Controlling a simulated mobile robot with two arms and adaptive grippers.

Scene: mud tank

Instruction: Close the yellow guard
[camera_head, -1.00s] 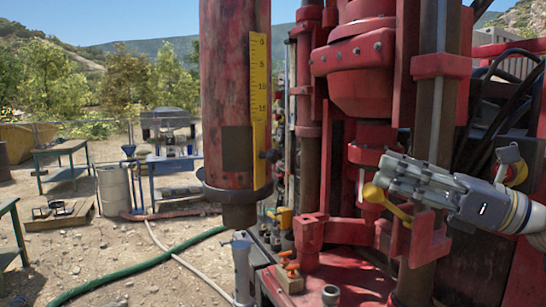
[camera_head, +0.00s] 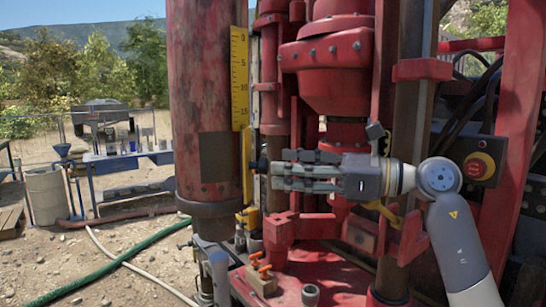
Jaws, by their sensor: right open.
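A narrow yellow plate (camera_head: 247,170), which I take for the yellow guard, stands upright at the right edge of the large red pipe, below the numbered yellow scale. It shows nearly edge-on, so I cannot tell how far open it is. A black knob (camera_head: 260,165) sticks out to its right. My right gripper (camera_head: 277,170) is open, its fingers pointing left. The fingertips are just right of the knob in the picture; I cannot tell whether they touch it. My left gripper is not in view.
The large red pipe (camera_head: 205,95) hangs left of my gripper. Red rig columns and a cylinder (camera_head: 335,70) stand behind it. A red stop button (camera_head: 478,166) is at right. Hoses cross open ground at left.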

